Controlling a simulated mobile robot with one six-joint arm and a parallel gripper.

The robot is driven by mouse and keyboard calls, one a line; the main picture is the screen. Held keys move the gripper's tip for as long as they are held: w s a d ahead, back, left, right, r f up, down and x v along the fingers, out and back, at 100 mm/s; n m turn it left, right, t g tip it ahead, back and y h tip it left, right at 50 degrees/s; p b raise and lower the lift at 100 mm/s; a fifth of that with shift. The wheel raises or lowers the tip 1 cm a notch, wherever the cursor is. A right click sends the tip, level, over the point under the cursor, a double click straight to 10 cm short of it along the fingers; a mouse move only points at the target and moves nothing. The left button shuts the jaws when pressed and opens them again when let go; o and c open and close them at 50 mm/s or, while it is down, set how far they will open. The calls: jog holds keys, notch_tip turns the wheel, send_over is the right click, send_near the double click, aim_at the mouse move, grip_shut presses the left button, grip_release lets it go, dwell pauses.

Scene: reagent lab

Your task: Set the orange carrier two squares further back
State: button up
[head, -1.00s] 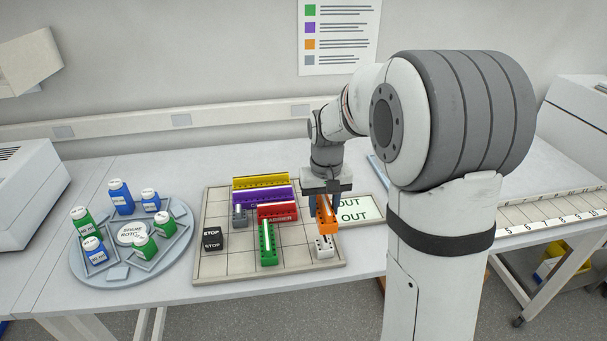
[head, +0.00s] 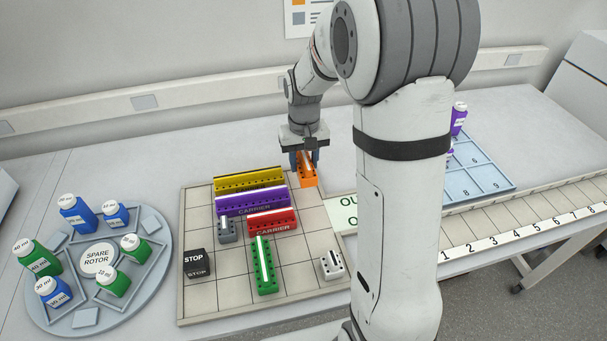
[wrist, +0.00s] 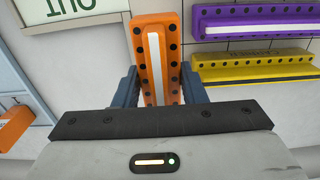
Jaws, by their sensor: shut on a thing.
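The orange carrier (head: 307,172) has a white stripe and dark holes along its top. It is at the back right of the gridded board (head: 318,254), right of the purple and yellow carriers. My gripper (head: 304,160) is shut on the orange carrier from above; in the wrist view the blue fingers sit on both sides of the carrier (wrist: 156,50). I cannot tell whether its underside touches the board.
On the board are a yellow carrier (head: 248,181), purple carrier (head: 252,201), red carrier (head: 272,222), green carrier (head: 264,265), grey block (head: 227,230), white block (head: 332,265) and black STOP block (head: 197,264). The OUT plate (head: 345,212) lies right. A rotor with bottles (head: 98,260) stands left.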

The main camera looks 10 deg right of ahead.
aim_at(304, 155)
jog(key=shift+f, duration=2.85)
jog(key=shift+f, duration=0.2)
jog(key=o, duration=1)
jog(key=shift+o, duration=0.2)
notch_tip(304, 155, up, 12)
jog(key=shift+s+r, duration=0.1)
jog(key=shift+r, duration=0.05)
jog(key=s+r+t, duration=0.1)
jog(key=s+r, duration=0.1)
jog(key=s, duration=0.8)
jog(key=s+r+t, duration=0.2)
jog(key=s, duration=0.9)
jog(key=shift+s+d, duration=0.2)
jog(key=shift+d, duration=0.05)
jog(key=shift+r, duration=0.15)
